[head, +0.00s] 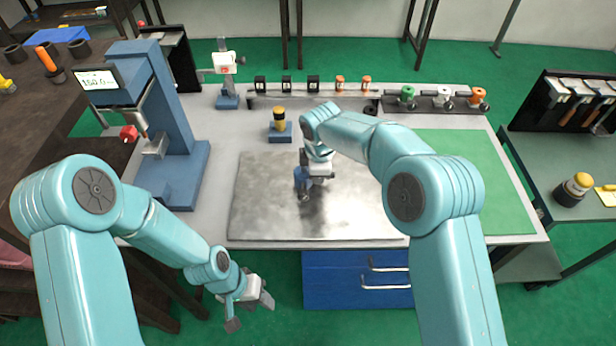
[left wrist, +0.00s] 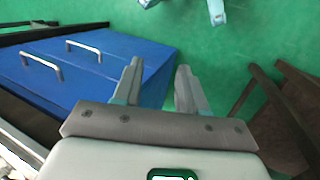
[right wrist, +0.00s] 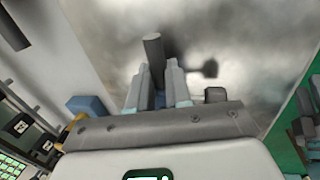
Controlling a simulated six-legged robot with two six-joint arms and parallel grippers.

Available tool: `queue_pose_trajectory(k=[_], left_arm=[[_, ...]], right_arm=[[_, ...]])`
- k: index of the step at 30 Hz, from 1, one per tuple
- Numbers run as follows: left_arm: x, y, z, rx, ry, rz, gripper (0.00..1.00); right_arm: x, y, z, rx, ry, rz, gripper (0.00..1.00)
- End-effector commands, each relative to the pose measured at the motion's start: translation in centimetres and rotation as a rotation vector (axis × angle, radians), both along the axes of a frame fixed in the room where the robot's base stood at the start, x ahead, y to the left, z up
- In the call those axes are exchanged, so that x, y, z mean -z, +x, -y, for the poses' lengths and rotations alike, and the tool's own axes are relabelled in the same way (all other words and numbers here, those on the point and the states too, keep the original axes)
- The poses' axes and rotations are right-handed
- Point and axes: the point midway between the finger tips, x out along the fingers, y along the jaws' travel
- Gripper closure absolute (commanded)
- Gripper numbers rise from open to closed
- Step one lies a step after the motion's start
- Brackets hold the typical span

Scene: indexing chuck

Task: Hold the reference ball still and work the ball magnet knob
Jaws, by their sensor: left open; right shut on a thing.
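My right gripper (head: 306,172) is low over the steel plate (head: 262,210). In the right wrist view its fingers (right wrist: 157,72) are closed around a grey post (right wrist: 153,52), whose rounded end sticks out beyond the fingertips. A small dark knob (right wrist: 209,69) shows just right of the fingers, apart from them. The ball itself is not clear; the gripper hides most of the small fixture there. My left gripper (head: 250,311) is in front of the bench, low and away from the plate. In the left wrist view its fingers (left wrist: 160,72) are spread with nothing between them.
A blue stand with a display (head: 97,80) rises at the left of the bench. A yellow-and-black piece on a blue base (head: 280,128) stands behind the plate. A rail of small parts (head: 312,86) runs along the back. Blue drawers (head: 340,268) sit below; the green mat (head: 455,165) is clear.

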Motion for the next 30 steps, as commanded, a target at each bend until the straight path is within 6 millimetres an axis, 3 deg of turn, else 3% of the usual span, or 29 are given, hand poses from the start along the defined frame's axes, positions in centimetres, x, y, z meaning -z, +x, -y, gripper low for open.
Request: queue_pose_trajectory(k=[9,12,18,30], left_arm=[[2.3,-2.7,0.3,-0.236,0.01,0.105,0.58],[1.2,-0.4,0.7,-0.482,0.054,0.079,0.58],[-0.9,2.3,1.7,-0.963,0.084,0.026,0.58],[-6.3,5.0,5.0,-1.927,-0.046,-0.112,0.58]], right_arm=[[0.0,0.0,0.0,0.0,0.0,-0.001,1.0],[0.0,0.0,0.0,0.0,0.0,-0.001,1.0],[0.0,0.0,0.0,0.0,0.0,-0.001,1.0],[0.0,0.0,0.0,0.0,0.0,-0.001,1.0]])
